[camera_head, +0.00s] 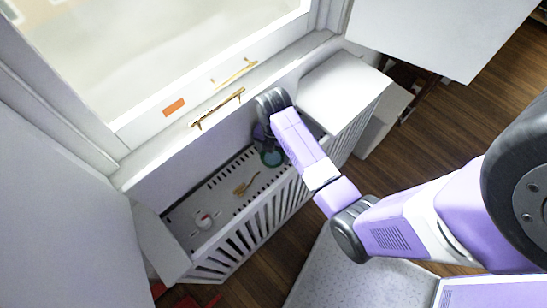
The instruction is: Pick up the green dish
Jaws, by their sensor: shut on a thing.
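The green dish (273,159) is a small, round, dark teal-green piece in the camera_head view. It is at the right end of the slotted grey shelf inside the white slatted cabinet. My gripper (268,146) reaches down to it from above and is shut on its near-window side. My purple forearm and wrist hide part of the dish and the fingertips. I cannot tell whether the dish touches the shelf.
A golden-brown item (245,185) lies mid-shelf, and a small white and red item (204,219) stands at the left. A white block (341,88) adjoins the right side. The white slatted front (262,230) borders the shelf.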

